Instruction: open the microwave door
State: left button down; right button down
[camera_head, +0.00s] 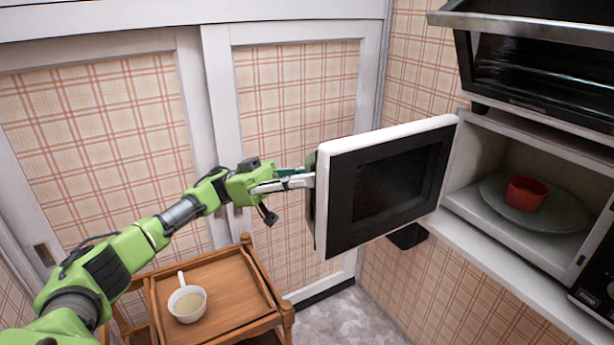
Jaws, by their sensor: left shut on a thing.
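The microwave (567,146) is at the right, with its cavity exposed. Its white-framed door (385,146) with a dark window stands swung wide open toward the left. My left gripper (306,181) is at the free edge of the door, shut on the door's edge or handle; the exact contact is partly hidden behind the door frame. Inside the microwave a red bowl (525,193) sits on the round turntable plate (570,212). My right gripper does not show.
A toaster oven (540,65) sits above the microwave. White sliding doors with plaid panels (95,140) are behind. Some floor (345,318) is clear below the door.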

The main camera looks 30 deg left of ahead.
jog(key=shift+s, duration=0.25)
pick_arm(q)
jog(key=c, duration=2.3)
grip_release()
jog(key=shift+o, duration=0.8)
jog(key=shift+w+d, duration=0.1)
jog(key=shift+d, duration=0.05)
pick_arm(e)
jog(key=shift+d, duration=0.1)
pick_arm(q)
jog(key=v, duration=0.7)
jog(key=shift+a, duration=0.3)
